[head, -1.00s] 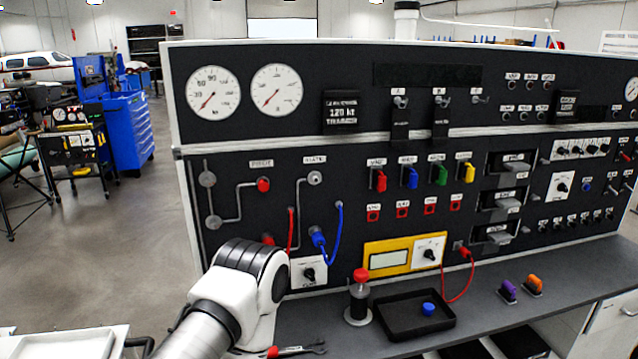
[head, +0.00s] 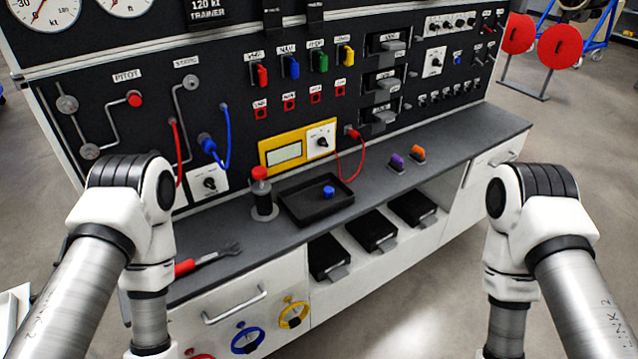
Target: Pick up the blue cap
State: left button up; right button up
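The blue cap (head: 328,191) is small and sits in the black tray (head: 291,214) on the dark bench top. My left arm comes in from the left and my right arm from the right. Both arms bend downward over the front of the bench. Neither gripper is in the picture, so I cannot see their fingers. Nothing covers the cap.
The upright panel (head: 215,85) stands behind. A red cable (head: 357,165) hangs right of the tray.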

aim_at(328, 191)
jog(key=i+u, duration=0.35)
jog(key=i+l+u, duration=0.15)
jog(key=i+u, duration=0.2)
jog(key=i+l+u, duration=0.3)
jog(key=i+j, duration=0.05)
